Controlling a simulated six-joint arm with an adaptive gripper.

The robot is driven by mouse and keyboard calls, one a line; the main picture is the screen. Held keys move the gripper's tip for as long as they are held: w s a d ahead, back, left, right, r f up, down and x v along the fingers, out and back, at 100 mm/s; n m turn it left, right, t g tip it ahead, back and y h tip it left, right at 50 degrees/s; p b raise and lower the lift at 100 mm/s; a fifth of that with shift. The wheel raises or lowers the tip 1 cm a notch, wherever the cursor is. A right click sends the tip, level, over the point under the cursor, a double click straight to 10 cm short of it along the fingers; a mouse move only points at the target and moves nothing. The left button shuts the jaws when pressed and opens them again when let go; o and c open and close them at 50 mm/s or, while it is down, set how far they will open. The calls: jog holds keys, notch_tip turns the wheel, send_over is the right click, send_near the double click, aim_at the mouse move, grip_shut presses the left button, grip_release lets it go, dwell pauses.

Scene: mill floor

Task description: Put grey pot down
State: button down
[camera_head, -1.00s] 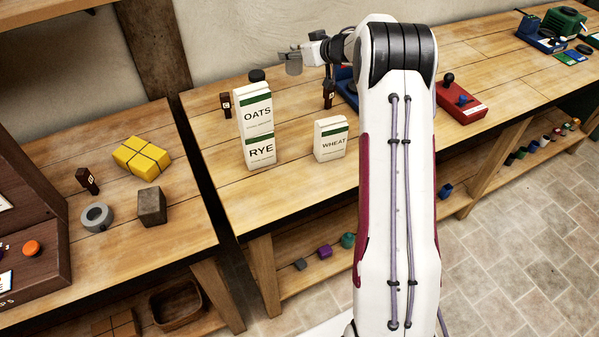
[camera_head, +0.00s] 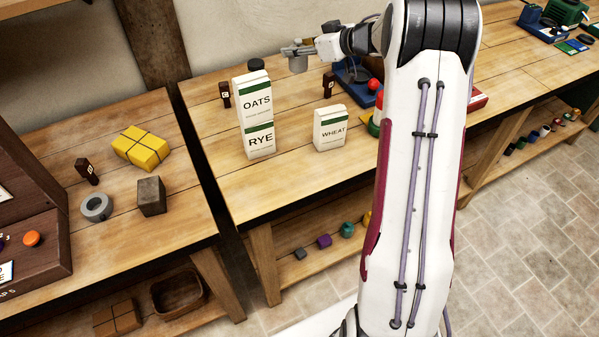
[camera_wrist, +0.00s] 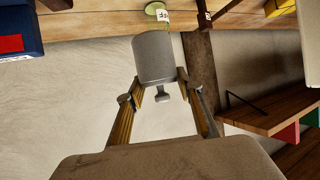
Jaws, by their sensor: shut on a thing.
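The grey pot (camera_head: 298,64) is held up at the back of the middle bench, near the wall. In the wrist view the grey pot (camera_wrist: 154,58) sits between the two fingertips of my gripper (camera_wrist: 157,88). The pot appears clear of the bench top, though its exact height cannot be told.
An OATS box stands on a RYE box (camera_head: 259,141); a WHEAT box (camera_head: 330,129) stands to the right. Dark tags (camera_head: 225,94) (camera_head: 328,85) and a blue device (camera_head: 352,88) are nearby. Bare bench (camera_head: 290,105) lies between the boxes.

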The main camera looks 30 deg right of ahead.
jog(key=s+a+n+g+y, duration=0.15)
jog(key=s+a, duration=0.25)
jog(key=s, duration=0.4)
jog(key=s+a+r+n+g+y, duration=0.15)
jog(key=s+a, duration=0.25)
jog(key=s, duration=0.4)
jog(key=s+a+n+g+y, duration=0.1)
jog(key=s+a+n+y, duration=0.15)
jog(key=s, duration=0.55)
jog(key=shift+h, duration=0.25)
jog(key=shift+w+a+f, duration=0.1)
jog(key=shift+a+f, duration=0.05)
jog(key=shift+f, duration=0.75)
jog(key=shift+w+a+f, duration=0.1)
jog(key=shift+a+f, duration=0.05)
jog(key=shift+f, duration=0.7)
jog(key=shift+a+f, duration=0.15)
jog(key=shift+f, duration=0.75)
notch_tip(320, 180, down, 6)
jog(key=shift+f, duration=0.15)
jog(key=shift+f, duration=1.85)
jog(key=shift+f, duration=0.15)
